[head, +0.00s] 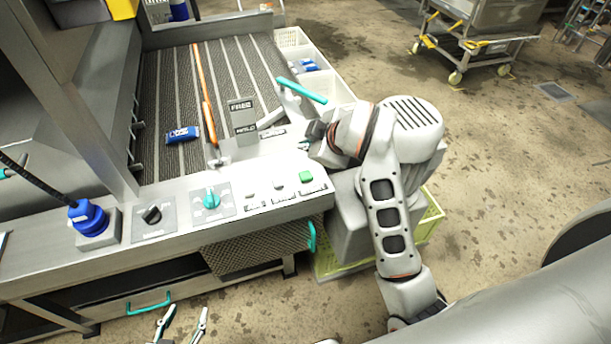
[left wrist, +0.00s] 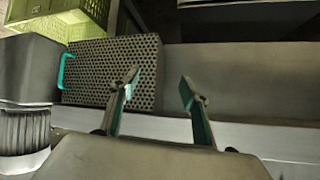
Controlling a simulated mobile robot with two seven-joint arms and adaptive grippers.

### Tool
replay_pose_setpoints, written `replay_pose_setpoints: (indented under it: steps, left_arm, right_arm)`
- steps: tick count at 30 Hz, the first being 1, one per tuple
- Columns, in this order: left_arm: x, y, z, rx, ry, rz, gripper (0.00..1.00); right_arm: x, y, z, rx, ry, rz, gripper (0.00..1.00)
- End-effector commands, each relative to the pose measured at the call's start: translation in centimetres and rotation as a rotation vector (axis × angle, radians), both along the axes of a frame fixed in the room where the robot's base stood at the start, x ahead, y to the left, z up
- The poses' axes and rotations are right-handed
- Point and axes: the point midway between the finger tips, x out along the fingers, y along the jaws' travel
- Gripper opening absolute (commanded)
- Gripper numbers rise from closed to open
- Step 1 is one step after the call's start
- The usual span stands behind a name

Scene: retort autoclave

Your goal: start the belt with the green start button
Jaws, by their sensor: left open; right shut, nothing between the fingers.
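The green start button (head: 306,177) sits at the right end of the sloped control panel (head: 180,232) in the head view, and it is uncovered. My right gripper (head: 308,138) is shut and empty, just beyond the button in the picture; I see no contact with it. The dark, striped belt (head: 165,90) lies behind the panel, with a blue packet (head: 182,134) on it. My left gripper (head: 180,328) is open and empty low in front of the bench. Its two fingers stand apart in the left wrist view (left wrist: 155,90).
A perforated basket (left wrist: 125,70) hangs below the panel.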

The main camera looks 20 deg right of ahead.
Motion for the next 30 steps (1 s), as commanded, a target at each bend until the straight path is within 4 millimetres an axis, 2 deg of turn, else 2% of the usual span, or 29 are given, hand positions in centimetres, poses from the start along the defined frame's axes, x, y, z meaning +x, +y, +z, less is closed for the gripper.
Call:
replay_pose_setpoints:
  steps: [1, 6, 15, 18, 30]
  left_arm:
    - [0.0, 0.0, -0.8, 0.000, 0.001, 0.000, 0.46]
    - [-0.2, 0.0, -2.5, -0.001, 0.006, 0.000, 0.46]
    - [-1.0, 0.0, -6.1, 0.004, 0.029, -0.001, 0.46]
    - [-1.1, 0.1, -6.5, 0.007, 0.031, -0.002, 0.46]
    - [-0.6, 0.1, -5.9, 0.007, 0.019, 0.000, 0.46]
  right_arm:
    - [0.0, 0.0, -1.1, -0.003, 0.003, 0.001, 0.00]
    - [0.0, -0.1, -3.4, -0.002, 0.005, 0.000, 0.00]
    - [0.0, 0.0, -7.0, 0.002, 0.005, -0.001, 0.00]
    - [0.0, 0.0, -7.4, 0.001, 0.004, -0.001, 0.00]
    - [0.0, 0.0, -7.2, 0.000, 0.001, -0.001, 0.00]
